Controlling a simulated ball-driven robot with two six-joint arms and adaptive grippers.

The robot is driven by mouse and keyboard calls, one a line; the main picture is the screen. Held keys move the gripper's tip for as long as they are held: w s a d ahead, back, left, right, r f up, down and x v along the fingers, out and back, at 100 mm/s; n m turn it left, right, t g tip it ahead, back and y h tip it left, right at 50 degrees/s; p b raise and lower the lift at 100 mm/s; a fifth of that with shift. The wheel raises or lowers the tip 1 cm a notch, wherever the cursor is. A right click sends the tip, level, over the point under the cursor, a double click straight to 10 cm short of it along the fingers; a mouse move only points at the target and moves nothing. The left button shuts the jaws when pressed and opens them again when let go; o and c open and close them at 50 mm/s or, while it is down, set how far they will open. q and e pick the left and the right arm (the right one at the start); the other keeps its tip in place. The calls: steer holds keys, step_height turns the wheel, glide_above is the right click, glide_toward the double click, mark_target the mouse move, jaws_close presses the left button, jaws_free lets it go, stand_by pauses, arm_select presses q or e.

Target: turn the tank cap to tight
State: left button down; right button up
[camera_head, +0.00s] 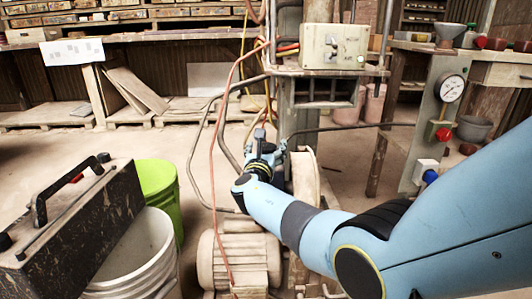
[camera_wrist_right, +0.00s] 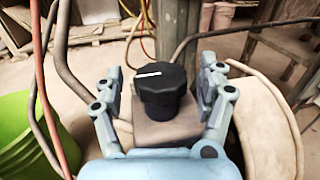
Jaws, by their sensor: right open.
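The tank cap (camera_wrist_right: 163,92) is a black, lobed knob with a white line on its top, in the middle of the right wrist view. The line lies nearly level, its right end tilted slightly up. The cap sits on a grey-brown block. My right gripper (camera_wrist_right: 161,78) is open, with one finger on each side of the cap and a visible gap to both. In the head view my right gripper (camera_head: 268,146) is at the centre, in front of the machine, and the cap is hard to make out there. My left gripper is not in view.
A motor (camera_head: 240,262) stands on the floor below my right gripper. Hoses and a red cable (camera_head: 214,150) hang left of it. A green bucket (camera_head: 160,185), a white bucket (camera_head: 135,250) and a dark box with a handle (camera_head: 75,235) are at left. A gauge (camera_head: 452,89) is at right.

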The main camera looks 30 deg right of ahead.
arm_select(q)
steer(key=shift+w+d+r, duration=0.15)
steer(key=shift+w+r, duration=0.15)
arm_select(e)
steer(key=shift+w+d, duration=0.4)
steer(key=shift+w, duration=0.15)
steer(key=c, duration=1.2)
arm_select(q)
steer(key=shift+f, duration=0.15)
arm_select(e)
steer(key=shift+f, duration=0.1)
